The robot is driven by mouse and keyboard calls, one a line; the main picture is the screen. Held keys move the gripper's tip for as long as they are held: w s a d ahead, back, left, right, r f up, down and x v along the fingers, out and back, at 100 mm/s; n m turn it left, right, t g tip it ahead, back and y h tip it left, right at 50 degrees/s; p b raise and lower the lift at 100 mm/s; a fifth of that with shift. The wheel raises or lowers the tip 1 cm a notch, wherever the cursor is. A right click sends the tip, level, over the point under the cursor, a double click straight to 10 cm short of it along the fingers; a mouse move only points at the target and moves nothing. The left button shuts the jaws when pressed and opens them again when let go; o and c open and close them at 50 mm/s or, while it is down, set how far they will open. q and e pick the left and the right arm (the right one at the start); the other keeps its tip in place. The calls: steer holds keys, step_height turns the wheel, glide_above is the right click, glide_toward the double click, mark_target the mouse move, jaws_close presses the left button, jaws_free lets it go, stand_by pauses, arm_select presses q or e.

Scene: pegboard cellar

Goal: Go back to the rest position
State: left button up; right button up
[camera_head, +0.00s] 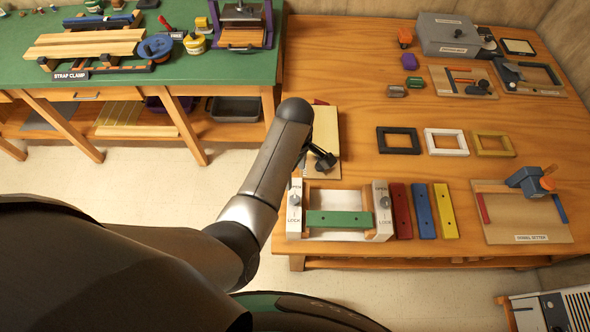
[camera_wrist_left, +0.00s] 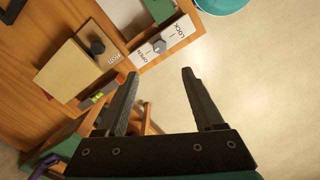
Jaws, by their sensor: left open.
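My left arm comes in from the left in the head view and reaches up to the near left edge of the wooden table (camera_head: 360,95). My left gripper (camera_head: 322,160) is small and dark there, partly hidden by its own arm, by a pale board. In the left wrist view the two black fingers of my left gripper (camera_wrist_left: 159,76) stand wide apart with nothing between them. Behind the fingers are the floor and the table edge. My right gripper is not in view.
A fixture with OPEN/LOCK end blocks (camera_head: 383,208) holds a green bar (camera_head: 338,219) close to my gripper. Red, blue and yellow bars (camera_head: 445,211) lie beside it. A green workbench (camera_head: 110,75) stands at the left. Bare floor (camera_head: 120,200) lies in front.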

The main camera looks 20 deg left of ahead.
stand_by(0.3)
arm_select(q)
steer(key=s+a+r+m+t, duration=0.2)
steer(key=s+r+m, duration=0.4)
steer(key=s+m, duration=0.3)
steer(key=s+a+r+m+t, duration=0.2)
steer(key=s+r+m, duration=0.3)
steer(key=s+m, duration=0.4)
step_height(320, 180, down, 31)
steer(key=g+b, duration=0.2)
steer(key=b, duration=0.9)
steer(key=s+a+f+b, duration=0.1)
steer(key=s+f+b, duration=0.3)
steer(key=f, duration=0.5)
steer(key=s+a+f+b, duration=0.1)
steer(key=s+f+b, duration=0.3)
steer(key=s+f, duration=0.3)
steer(key=s+f+g+b, duration=0.1)
steer(key=s+f+b, duration=0.3)
steer(key=f, duration=0.8)
steer(key=shift+s+a+f+b, duration=0.2)
steer(key=shift+s+a+b, duration=0.15)
steer(key=shift+s, duration=0.55)
